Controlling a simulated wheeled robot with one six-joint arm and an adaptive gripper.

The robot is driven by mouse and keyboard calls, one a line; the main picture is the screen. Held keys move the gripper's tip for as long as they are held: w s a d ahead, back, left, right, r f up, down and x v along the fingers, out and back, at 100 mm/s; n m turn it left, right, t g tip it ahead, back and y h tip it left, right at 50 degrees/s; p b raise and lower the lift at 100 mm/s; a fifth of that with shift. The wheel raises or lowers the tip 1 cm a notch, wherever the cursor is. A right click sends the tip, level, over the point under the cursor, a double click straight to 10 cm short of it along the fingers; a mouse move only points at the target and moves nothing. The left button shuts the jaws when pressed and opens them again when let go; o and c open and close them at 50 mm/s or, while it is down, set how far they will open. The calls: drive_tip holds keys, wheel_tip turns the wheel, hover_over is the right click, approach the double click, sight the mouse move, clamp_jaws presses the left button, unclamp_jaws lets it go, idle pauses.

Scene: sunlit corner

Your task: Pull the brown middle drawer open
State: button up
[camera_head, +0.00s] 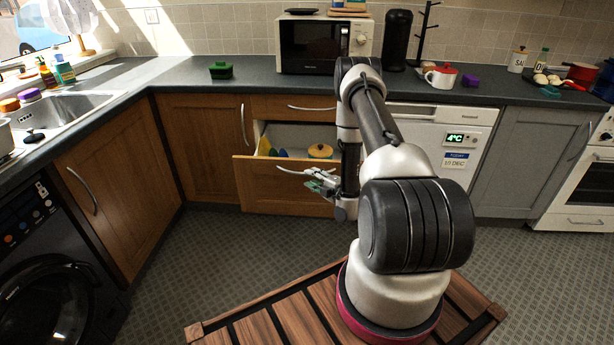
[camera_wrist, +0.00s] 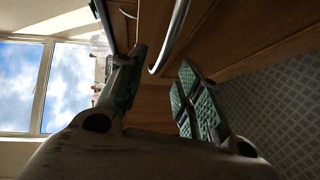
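The brown middle drawer (camera_head: 262,187) stands pulled out below a shut upper drawer (camera_head: 285,103). Its metal handle (camera_head: 290,172) runs across the front toward my gripper (camera_head: 320,184). In the wrist view, my gripper (camera_wrist: 163,60) has its green-padded fingers apart. A curved metal handle (camera_wrist: 172,38) lies between them, with a visible gap to the pads. My arm hides the right part of the drawer front.
Inside the drawer are a round yellow-lidded pot (camera_head: 320,151) and small coloured items. A wooden cabinet (camera_head: 205,140) stands left, a white appliance (camera_head: 440,150) right. The patterned floor (camera_head: 215,250) before the drawer is clear.

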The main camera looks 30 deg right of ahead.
drive_tip(key=v, duration=0.7)
drive_tip(key=shift+s, duration=0.1)
